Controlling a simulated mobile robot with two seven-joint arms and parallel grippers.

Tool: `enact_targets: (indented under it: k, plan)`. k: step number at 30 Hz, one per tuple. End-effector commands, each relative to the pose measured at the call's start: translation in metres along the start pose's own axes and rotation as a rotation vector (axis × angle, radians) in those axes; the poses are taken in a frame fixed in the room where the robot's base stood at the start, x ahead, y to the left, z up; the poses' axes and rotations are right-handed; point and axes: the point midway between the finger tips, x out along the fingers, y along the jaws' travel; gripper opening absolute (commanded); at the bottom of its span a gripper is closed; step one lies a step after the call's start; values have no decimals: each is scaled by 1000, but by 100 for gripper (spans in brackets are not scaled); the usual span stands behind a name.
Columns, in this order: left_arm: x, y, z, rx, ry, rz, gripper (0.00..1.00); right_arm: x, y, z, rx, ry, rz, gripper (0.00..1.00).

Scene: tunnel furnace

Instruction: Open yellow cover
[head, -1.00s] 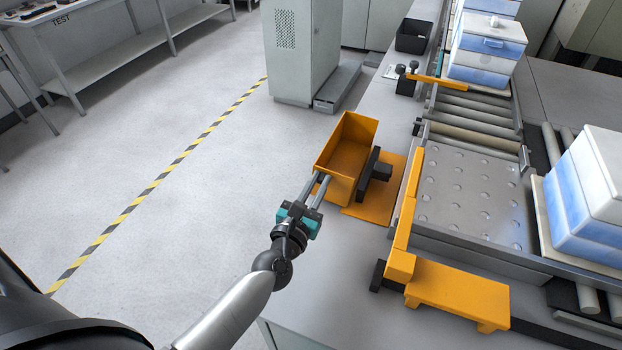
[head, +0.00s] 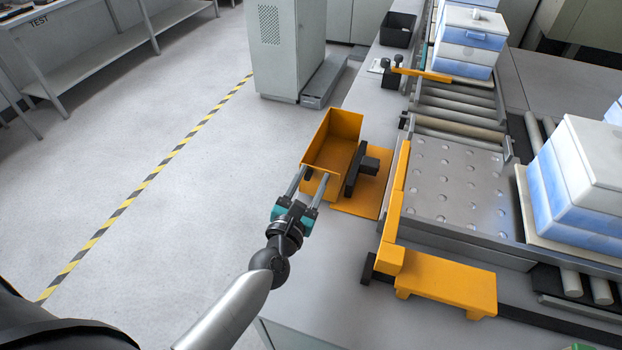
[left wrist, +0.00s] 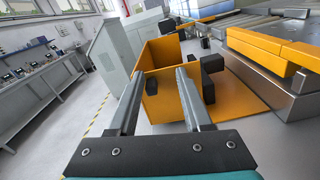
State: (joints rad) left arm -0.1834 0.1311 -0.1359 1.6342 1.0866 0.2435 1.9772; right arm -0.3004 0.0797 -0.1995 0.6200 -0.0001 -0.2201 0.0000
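The yellow cover (head: 332,142) is an orange-yellow, box-like shell on the grey bench, with its hollow side showing. It is joined at its right side to a black hinge block (head: 362,170) on a flat orange plate (head: 365,198). A small black knob (left wrist: 152,85) sticks out of the cover's near face in the left wrist view. My left gripper (head: 315,172) is at the cover's near end, with its fingers spread and nothing gripped. In the left wrist view, the knob lies between the two fingers (left wrist: 160,74); I cannot tell whether they touch the cover. My right gripper is out of view.
An orange bracket (head: 445,280) and rail stand right of the cover, beside a studded metal plate (head: 455,190) and rollers. White-blue boxes (head: 590,180) sit on the conveyor. A black bin (head: 398,29) is at the back. Floor left of the bench is clear.

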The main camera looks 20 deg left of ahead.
Motion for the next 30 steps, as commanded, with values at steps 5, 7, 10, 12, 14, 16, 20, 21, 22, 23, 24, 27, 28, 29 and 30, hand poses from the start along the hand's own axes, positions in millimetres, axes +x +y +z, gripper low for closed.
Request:
enact_targets:
  k: [5,7,10,12,14,16,20,21,22,23,24,27,28,29,30]
  plan:
    - [-6,-1,-1,0,2,-3,48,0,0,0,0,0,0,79]
    - [-14,-2,-1,-1,2,-4,48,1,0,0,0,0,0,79]
    - [-28,-1,-2,-1,4,-3,48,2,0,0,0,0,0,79]
    - [-41,-1,-2,0,3,-3,48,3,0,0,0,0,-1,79]
    - [-51,-1,-2,0,3,-3,48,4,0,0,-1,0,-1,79]
    - [-64,0,-2,1,3,-2,48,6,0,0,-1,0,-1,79]
    - [-87,-1,-2,1,3,-3,48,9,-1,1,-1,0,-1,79]
    - [-94,-1,-2,1,3,-4,48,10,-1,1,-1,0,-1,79]
    - [-99,-1,-2,1,3,-3,48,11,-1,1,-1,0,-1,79]
    - [-105,0,-2,0,3,-3,48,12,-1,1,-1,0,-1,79]
    - [-111,0,-2,1,3,-3,48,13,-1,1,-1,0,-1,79]
    - [-126,0,-2,0,2,-3,48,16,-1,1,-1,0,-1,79]
    - [-130,-1,-2,0,2,-3,48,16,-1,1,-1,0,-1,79]
    - [-134,0,-2,0,3,-2,48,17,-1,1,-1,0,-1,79]
    - [-138,0,-2,1,2,-2,48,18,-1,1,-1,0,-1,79]
